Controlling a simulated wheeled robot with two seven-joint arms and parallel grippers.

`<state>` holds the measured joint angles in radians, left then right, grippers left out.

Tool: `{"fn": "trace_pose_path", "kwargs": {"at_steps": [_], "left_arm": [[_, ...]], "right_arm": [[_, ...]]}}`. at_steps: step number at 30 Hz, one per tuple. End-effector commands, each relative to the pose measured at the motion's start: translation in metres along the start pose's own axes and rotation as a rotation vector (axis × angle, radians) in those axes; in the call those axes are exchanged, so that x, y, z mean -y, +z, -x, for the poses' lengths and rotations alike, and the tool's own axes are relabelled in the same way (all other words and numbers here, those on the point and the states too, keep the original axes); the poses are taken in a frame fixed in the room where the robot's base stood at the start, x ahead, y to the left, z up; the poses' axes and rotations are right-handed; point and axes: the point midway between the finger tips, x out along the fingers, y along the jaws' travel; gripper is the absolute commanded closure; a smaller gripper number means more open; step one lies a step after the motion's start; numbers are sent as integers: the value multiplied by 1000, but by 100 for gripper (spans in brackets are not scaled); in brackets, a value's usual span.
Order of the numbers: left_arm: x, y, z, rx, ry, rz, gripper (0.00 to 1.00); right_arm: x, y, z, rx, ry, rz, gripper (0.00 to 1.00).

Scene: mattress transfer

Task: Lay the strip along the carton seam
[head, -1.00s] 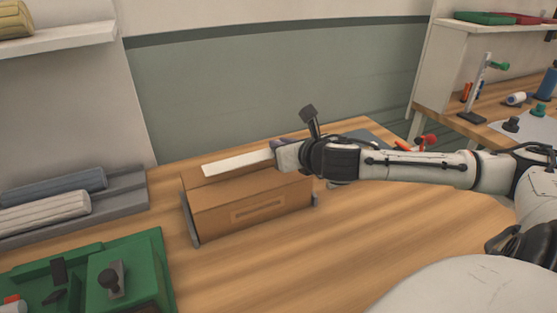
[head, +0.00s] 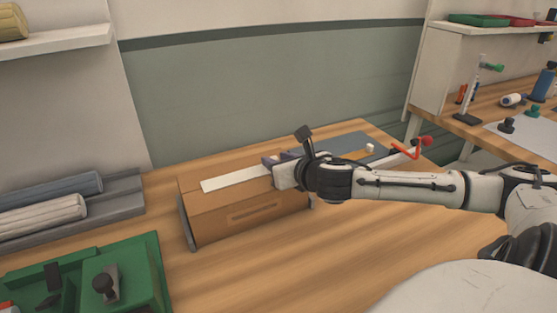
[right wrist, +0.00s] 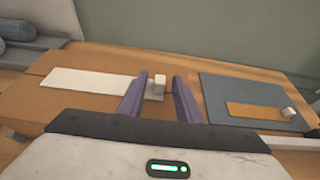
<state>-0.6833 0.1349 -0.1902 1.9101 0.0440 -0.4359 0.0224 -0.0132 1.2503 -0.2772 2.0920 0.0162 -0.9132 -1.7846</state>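The brown carton (head: 245,212) stands on the wooden table in the head view. The white strip (head: 235,179) lies along its top and looks flat on it; it also shows in the right wrist view (right wrist: 90,80). A small pale block (right wrist: 159,80) stands on a grey piece at the strip's right end. My right gripper (head: 272,160) is at that end, low over the carton. Its purple fingers (right wrist: 158,92) stand apart on either side of the block, with gaps visible. The seam under the strip is hidden. My left gripper is not in view.
A grey mat (right wrist: 245,92) with an orange strip (right wrist: 255,110) and its pale block lies right of the carton. A red-handled tool (head: 425,142) is beyond it. A green tray (head: 135,245) and grey rack (head: 125,200) stand left. The table front is clear.

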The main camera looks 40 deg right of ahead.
Motion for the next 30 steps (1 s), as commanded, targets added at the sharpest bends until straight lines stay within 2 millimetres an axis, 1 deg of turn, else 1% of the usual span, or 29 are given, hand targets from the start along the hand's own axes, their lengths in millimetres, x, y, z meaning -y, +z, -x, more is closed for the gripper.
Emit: {"fn": "trace_pose_path", "kwargs": {"at_steps": [5, 8, 11, 16, 21, 30], "left_arm": [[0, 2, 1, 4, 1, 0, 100], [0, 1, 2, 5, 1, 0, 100], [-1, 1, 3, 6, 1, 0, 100], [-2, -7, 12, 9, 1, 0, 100], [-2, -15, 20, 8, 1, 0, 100], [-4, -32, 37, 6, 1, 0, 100]], "right_arm": [[1, 2, 6, 0, -2, 4, 68], [2, 1, 15, -2, -3, 7, 68], [0, 1, 29, -3, 0, 10, 68], [3, 4, 48, -3, -8, 10, 68], [-2, 4, 65, -4, 5, 8, 68], [-1, 4, 95, -3, 4, 8, 68]]}}
